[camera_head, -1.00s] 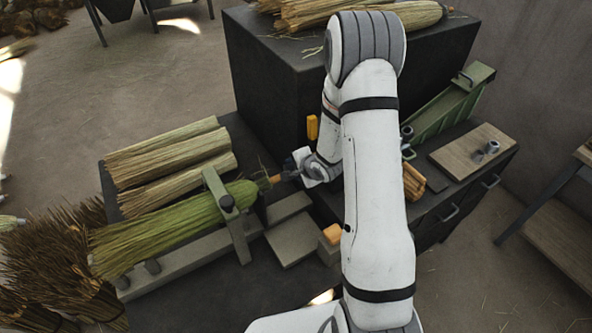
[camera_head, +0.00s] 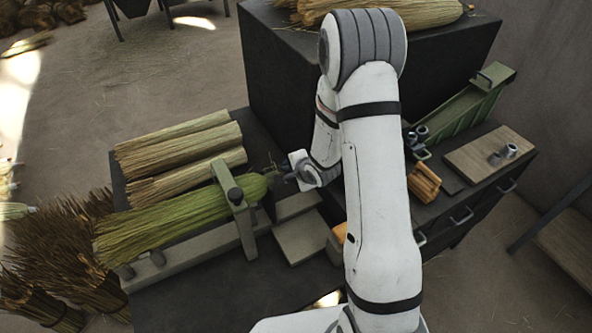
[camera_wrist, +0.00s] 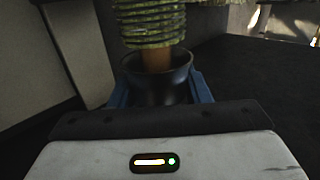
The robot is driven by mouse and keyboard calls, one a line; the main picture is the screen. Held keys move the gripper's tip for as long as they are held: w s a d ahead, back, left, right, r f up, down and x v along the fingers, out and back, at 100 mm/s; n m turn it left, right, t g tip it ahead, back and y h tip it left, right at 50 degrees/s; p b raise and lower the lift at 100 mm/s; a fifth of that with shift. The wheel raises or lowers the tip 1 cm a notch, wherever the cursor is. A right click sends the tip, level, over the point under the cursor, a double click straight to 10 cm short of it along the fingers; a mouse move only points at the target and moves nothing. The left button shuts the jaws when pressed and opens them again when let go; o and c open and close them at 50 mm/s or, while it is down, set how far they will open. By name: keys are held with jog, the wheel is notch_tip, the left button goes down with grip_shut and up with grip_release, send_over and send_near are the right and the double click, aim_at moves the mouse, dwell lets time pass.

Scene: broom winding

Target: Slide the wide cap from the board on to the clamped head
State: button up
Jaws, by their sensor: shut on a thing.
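The clamped head (camera_head: 180,222) is a bundle of green straw lying under a clamp (camera_head: 235,196). Its green wound neck (camera_wrist: 150,22) and short brown wooden stub (camera_wrist: 157,58) show in the wrist view. My gripper (camera_wrist: 158,90) has its blue fingers shut on the dark, wide-mouthed cap (camera_wrist: 158,88). The cap's open mouth faces the neck, and the stub's end appears to reach into it. The wound neck is beyond the rim. In the head view my gripper (camera_head: 285,172) is at the right end of the head; the cap is too small to make out there.
A wooden board (camera_head: 470,160) on the right bench carries small grey caps (camera_head: 508,151). A green sloped rack (camera_head: 460,115) stands behind it. Orange sticks (camera_head: 424,182) lie nearer. Pale straw bundles (camera_head: 185,150) lie behind the head. A dark block (camera_head: 285,80) rises behind my arm.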

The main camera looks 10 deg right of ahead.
jog(key=shift+s+a+b, duration=0.25)
jog(key=shift+s+a, duration=0.05)
jog(key=shift+a, duration=0.55)
jog(key=shift+s+a+b, duration=0.2)
jog(key=shift+s+a, duration=0.05)
jog(key=shift+a, duration=0.55)
jog(key=o, duration=1)
jog(key=shift+r, duration=0.1)
jog(key=s+d+r+n+g+h, duration=0.1)
jog(key=s+d+r+n, duration=0.1)
jog(key=s+d+r, duration=0.3)
jog(key=s+d+r+n+h, duration=0.1)
jog(key=s+r+n+h, duration=0.15)
jog(key=r, duration=0.45)
jog(key=s+d+r+n+g+h, duration=0.1)
jog(key=s+d+r+n, duration=0.15)
jog(key=s+r, duration=0.3)
jog(key=s+r+n+g, duration=0.1)
jog(key=s+r+n, duration=0.1)
jog(key=s, duration=0.3)
jog(key=s+r+n+g, duration=0.1)
jog(key=s+r+n, duration=0.1)
jog(key=s+r, duration=0.1)
jog(key=s+r+n+g+y, duration=0.1)
jog(key=s+r+n, duration=0.1)
jog(key=s, duration=0.4)
jog(key=shift+s+a+r+n, duration=0.3)
jog(key=shift+a+r+n, duration=0.1)
jog(key=shift+n, duration=0.2)
